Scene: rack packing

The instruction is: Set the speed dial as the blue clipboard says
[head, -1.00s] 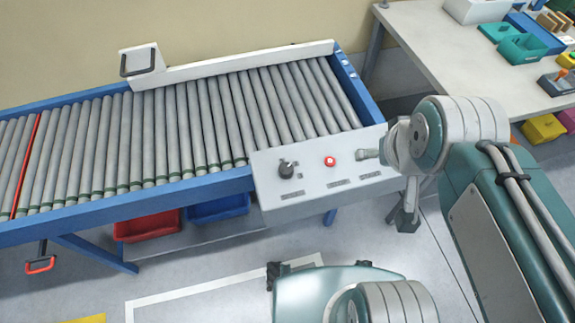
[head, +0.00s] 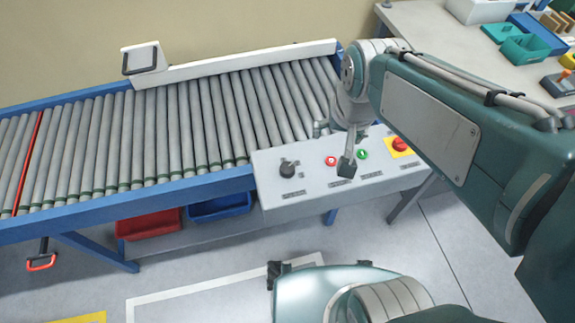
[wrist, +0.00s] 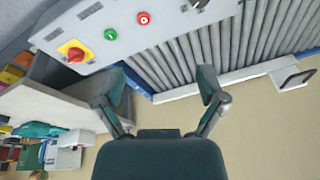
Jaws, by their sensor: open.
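The speed dial looks to be the dark knob (head: 288,169) at the left of the grey control panel (head: 310,192) on the conveyor's near side. Its setting is too small to read. In the wrist view the knob (wrist: 199,4) is cut by the top edge. My gripper (head: 333,149) is above the panel, right of the knob and near the red button. In the wrist view my gripper (wrist: 162,80) has its two fingers spread with nothing between them. I see no blue clipboard in either view.
Beside the knob are a red button (head: 331,160), a green button (head: 362,154) and a red switch on a yellow plate (head: 399,144). The roller conveyor (head: 180,130) lies behind. A table (head: 440,45) with bins stands at the right.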

